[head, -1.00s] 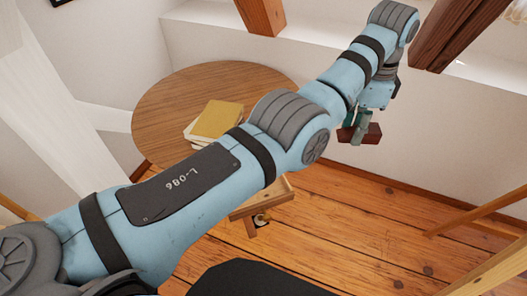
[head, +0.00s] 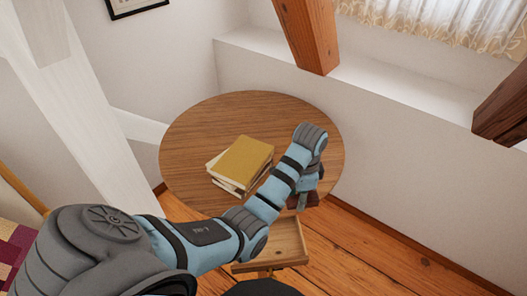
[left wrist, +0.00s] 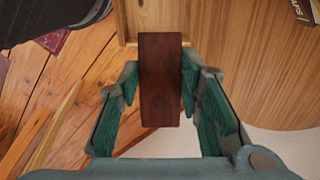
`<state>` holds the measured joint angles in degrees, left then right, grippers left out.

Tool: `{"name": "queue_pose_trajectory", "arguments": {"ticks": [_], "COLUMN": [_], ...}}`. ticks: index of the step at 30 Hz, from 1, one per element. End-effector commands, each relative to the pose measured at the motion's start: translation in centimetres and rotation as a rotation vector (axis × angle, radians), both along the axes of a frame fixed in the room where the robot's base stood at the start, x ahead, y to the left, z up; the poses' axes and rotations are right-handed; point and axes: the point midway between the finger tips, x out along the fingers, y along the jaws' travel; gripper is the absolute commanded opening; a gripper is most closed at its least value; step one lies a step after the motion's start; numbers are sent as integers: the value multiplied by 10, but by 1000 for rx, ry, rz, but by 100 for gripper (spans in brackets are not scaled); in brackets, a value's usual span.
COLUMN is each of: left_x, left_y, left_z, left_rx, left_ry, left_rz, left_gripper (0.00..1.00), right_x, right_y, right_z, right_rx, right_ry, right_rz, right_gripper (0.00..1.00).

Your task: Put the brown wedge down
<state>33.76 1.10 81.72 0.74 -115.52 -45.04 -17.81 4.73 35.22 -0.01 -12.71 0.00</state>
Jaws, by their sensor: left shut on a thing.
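The brown wedge (left wrist: 160,80) is a dark reddish-brown block between the green fingers of my left gripper (left wrist: 160,88) in the left wrist view. The gripper is shut on it. In the head view the left gripper (head: 307,198) is at the right front edge of the round wooden table, and the wedge (head: 297,202) shows only in part beneath the wrist. In the left wrist view, the wedge's far end overlaps the open drawer and the table edge. I cannot tell its height above them. My right gripper is not in view.
The round table (head: 215,118) carries a stack of books with a yellow one (head: 240,155) on top. An open, empty-looking wooden drawer (head: 285,243) juts out below its front edge. The table's back and right parts are bare. A timber post (head: 308,35) stands behind.

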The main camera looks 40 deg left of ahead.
Motion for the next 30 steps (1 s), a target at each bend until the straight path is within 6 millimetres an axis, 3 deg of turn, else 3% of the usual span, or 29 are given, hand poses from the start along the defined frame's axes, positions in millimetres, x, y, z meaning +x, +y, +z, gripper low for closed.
{"name": "queue_pose_trajectory", "arguments": {"ticks": [1, 3, 6, 9, 13, 21, 30], "left_x": [-19, -42, -67, -79, -80, -79, -79], "left_y": [21, 42, 59, 66, 66, 65, 65], "left_z": [-14, -26, -34, -44, -82, -176, -230], "left_rx": [5, 5, 2, -1, -4, -4, -3], "left_ry": [1, -1, -1, -2, 0, 1, 0], "left_rz": [18, 26, 23, 18, 18, 19, 18], "left_gripper": [5, 5, 5, 5, 5, 5, 5], "right_x": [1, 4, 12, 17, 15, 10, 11], "right_y": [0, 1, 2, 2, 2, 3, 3], "right_z": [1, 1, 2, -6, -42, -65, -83], "right_rx": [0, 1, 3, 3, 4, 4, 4], "right_ry": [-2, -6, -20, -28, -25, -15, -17], "right_rz": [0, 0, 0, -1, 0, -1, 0], "right_gripper": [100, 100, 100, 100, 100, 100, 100]}}
